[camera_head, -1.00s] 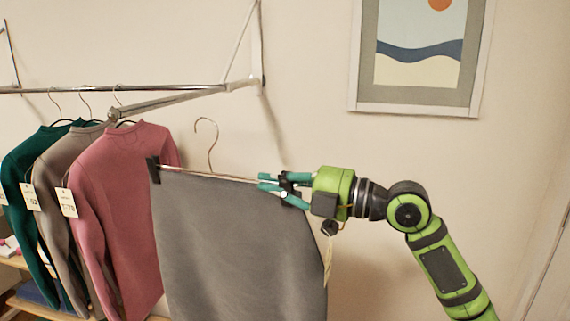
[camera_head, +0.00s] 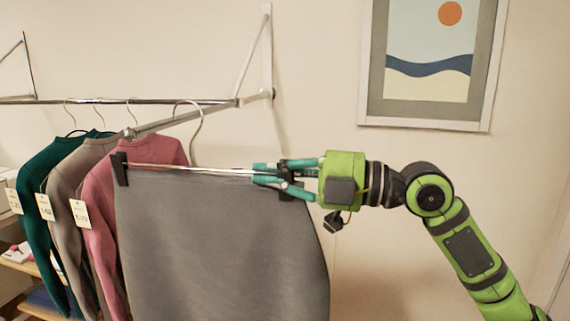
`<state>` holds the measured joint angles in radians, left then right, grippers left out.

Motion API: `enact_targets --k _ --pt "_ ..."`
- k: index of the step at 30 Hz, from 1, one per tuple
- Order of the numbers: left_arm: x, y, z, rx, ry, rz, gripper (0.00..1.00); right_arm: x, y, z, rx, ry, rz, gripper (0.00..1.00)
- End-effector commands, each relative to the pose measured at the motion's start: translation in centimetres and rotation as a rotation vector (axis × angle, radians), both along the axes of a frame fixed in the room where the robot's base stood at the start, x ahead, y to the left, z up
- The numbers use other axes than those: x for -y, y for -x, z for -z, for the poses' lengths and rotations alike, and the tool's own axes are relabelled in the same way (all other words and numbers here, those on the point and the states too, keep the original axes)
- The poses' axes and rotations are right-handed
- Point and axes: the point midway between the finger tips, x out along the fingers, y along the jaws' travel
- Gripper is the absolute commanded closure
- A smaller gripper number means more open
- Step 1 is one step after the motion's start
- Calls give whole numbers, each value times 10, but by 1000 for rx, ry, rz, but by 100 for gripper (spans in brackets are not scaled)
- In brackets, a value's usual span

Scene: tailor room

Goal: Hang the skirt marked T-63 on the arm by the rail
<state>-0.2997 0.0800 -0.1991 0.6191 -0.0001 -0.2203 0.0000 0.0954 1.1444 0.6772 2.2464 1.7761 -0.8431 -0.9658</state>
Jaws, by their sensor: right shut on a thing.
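The grey skirt (camera_head: 215,240) hangs from a metal clip hanger, with a black clip (camera_head: 119,168) at its left end. My right gripper (camera_head: 262,176) is shut on the right end of the hanger bar (camera_head: 190,168). The hanger's hook (camera_head: 198,120) points up, and its curve overlaps the slanting metal arm (camera_head: 160,125) by the rail in the picture. I cannot tell whether the hook touches the arm or is only in front of it. No readable tag shows on the skirt. My left gripper is not in view.
A horizontal rail (camera_head: 60,101) carries a green sweater (camera_head: 40,180), a taupe sweater (camera_head: 85,190) and a pink sweater (camera_head: 100,200), each with a paper tag. The skirt partly covers the pink one. A framed picture (camera_head: 428,105) hangs on the wall at right. Shelves (camera_head: 28,268) are at lower left.

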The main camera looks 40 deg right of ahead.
Motion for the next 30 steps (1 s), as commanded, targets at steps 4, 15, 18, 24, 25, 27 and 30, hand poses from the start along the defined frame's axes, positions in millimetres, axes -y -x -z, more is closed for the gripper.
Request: enact_targets --k 4,15,18,24,25,27,30 --pt "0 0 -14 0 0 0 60 -8 -9 -4 2 0 0 100" --pt "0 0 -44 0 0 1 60 -24 -31 -5 4 -1 0 100" --pt "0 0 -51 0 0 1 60 -28 -35 -5 3 -1 0 100" --pt "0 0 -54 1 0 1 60 -34 -42 5 5 -1 0 100" --pt "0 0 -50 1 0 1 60 -33 -42 8 6 -1 0 100" --pt "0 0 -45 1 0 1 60 -33 -42 13 6 -1 0 100" --pt "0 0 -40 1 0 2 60 -33 -42 17 6 -1 1 100"
